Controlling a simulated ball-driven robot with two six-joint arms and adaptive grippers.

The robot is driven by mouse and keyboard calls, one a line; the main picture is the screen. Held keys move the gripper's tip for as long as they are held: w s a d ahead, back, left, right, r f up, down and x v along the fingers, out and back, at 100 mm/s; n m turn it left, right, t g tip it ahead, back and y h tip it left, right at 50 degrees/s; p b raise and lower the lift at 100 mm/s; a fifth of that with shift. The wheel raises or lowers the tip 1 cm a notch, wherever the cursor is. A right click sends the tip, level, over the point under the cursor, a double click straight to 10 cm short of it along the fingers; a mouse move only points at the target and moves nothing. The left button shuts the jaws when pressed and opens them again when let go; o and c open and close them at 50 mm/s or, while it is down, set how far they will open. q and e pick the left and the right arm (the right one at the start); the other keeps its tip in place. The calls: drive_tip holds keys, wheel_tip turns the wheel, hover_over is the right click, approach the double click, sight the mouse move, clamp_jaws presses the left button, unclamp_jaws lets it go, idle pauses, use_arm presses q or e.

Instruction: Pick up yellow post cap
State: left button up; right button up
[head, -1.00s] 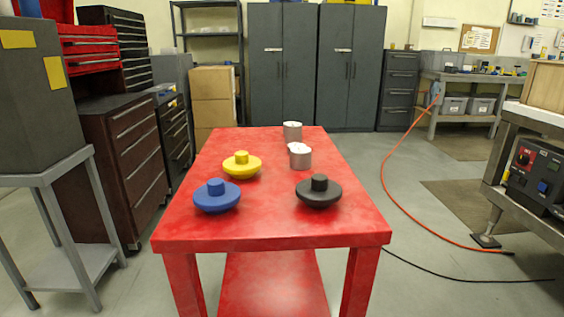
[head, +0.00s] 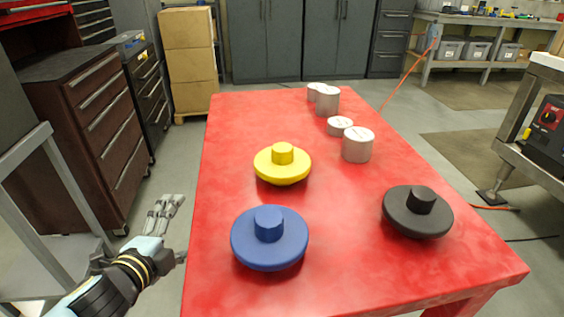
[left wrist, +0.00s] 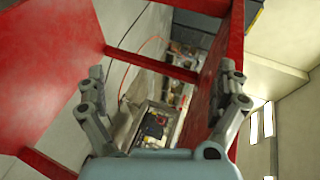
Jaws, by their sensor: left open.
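The yellow post cap (head: 283,164) is a round disc with a short knob on top. It sits on the red table (head: 260,115), left of the middle, behind the blue cap (head: 269,238). My left gripper (head: 165,213) is open and empty, off the table's left edge, left of the yellow cap and apart from it. In the left wrist view my left gripper (left wrist: 165,85) has its fingers spread, with red table legs and floor beyond. No cap shows in that view. My right gripper is not in view.
A black cap (head: 417,211) sits at the right of the table. Several grey cylinders, one a taller can (head: 357,144), stand toward the back right. A grey stand (head: 50,220) and a brown drawer cabinet (head: 85,130) are left of the table.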

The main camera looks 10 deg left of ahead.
use_arm(q)
drive_tip(key=w+d+r+m+t+h, duration=0.25)
drive_tip(key=r+m, duration=0.35)
drive_tip(key=r, duration=0.7)
drive_tip(key=w+d+r+m+t+h, duration=0.15)
drive_tip(key=d+r+m+t, duration=0.35)
drive_tip(key=r, duration=0.9)
drive_tip(key=m+g+h, duration=0.8)
drive_tip(key=m, duration=0.9)
hover_over(274, 157)
drive_tip(key=v, duration=0.6)
wheel_tip(274, 157, down, 3)
wheel_tip(274, 157, down, 9)
drive_tip(key=b, duration=0.3)
drive_tip(key=shift+w+d+r, duration=0.15)
drive_tip(key=shift+w+r, duration=0.05)
drive_tip(key=shift+r, duration=0.05)
drive_tip(key=shift+w+d+r+p, duration=0.25)
drive_tip(key=shift+w+r+p, duration=0.05)
drive_tip(key=x, duration=0.6)
drive_tip(key=shift+w+d+r+p, duration=0.1)
drive_tip(key=shift+w+d+p, duration=0.1)
drive_tip(key=shift+w+p, duration=0.15)
drive_tip(key=shift+s, duration=0.1)
drive_tip(key=c, duration=1.6)
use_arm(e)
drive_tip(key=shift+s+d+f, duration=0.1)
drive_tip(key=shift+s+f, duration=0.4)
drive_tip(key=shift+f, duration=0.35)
